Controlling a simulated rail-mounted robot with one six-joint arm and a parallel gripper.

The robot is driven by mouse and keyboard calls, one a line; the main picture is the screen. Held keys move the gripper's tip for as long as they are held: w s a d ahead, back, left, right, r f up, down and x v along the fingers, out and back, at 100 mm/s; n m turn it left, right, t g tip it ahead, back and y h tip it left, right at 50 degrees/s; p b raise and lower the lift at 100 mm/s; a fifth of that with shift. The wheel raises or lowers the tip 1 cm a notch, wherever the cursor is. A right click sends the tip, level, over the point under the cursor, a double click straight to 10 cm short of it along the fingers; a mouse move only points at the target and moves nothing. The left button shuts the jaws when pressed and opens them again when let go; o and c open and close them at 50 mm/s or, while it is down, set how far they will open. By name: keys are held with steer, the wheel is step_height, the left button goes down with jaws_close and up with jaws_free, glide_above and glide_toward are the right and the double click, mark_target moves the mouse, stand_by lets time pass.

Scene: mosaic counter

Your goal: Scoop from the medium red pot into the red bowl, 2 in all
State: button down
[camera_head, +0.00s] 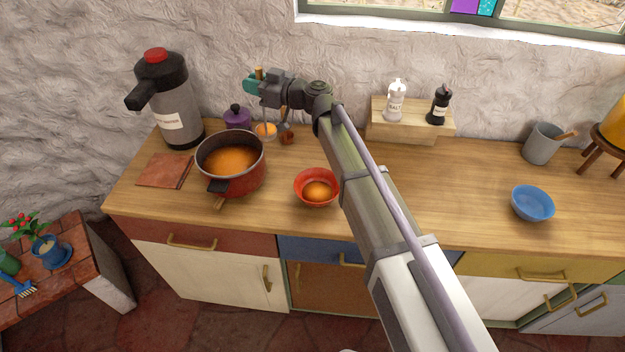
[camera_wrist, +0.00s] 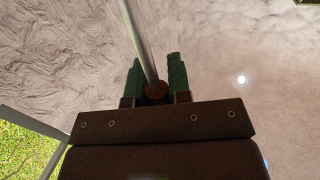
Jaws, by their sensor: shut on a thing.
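The red pot (camera_head: 233,183) stands on the counter at the left, with orange soup inside. The red bowl (camera_head: 317,200) is to its right and holds some orange soup. My gripper (camera_head: 257,84) is above and behind the pot, its green fingers shut on the handle of a ladle. The ladle's scoop (camera_head: 265,131) appears filled with orange soup and shows just behind and right of the pot's rim. In the wrist view the ladle's metal rod (camera_wrist: 138,40) passes between the green fingers (camera_wrist: 156,82).
A brown board (camera_head: 164,170) lies to the left. Salt and pepper shakers stand on a wooden riser (camera_head: 410,125). A blue bowl (camera_head: 532,204) is at the right, with clear counter before it.

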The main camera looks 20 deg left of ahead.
steer(key=s+d+f+n+g+b, duration=0.1)
steer(key=s+d+f+g+b, duration=0.1)
steer(key=s+d, duration=0.4)
steer(key=s+d+f+n+g+b, duration=0.1)
steer(key=s+d, duration=0.5)
steer(key=d, duration=0.6)
step_height(320, 180, down, 3)
steer(key=shift+s+r+n+g+b, duration=0.25)
steer(key=shift+g+b, duration=0.35)
steer(key=shift+b, duration=0.55)
steer(key=shift+w+d+f+m+t+y+b, duration=1.25)
steer(key=shift+w+m+b, duration=1.9)
steer(key=shift+w+m, duration=3.25)
steer(key=w+f+m+t+b, duration=0.2)
steer(key=w+f+m+b, duration=0.5)
steer(key=w+f+b, duration=0.2)
steer(key=shift+f+b, duration=0.4)
steer(key=shift+b, duration=0.25)
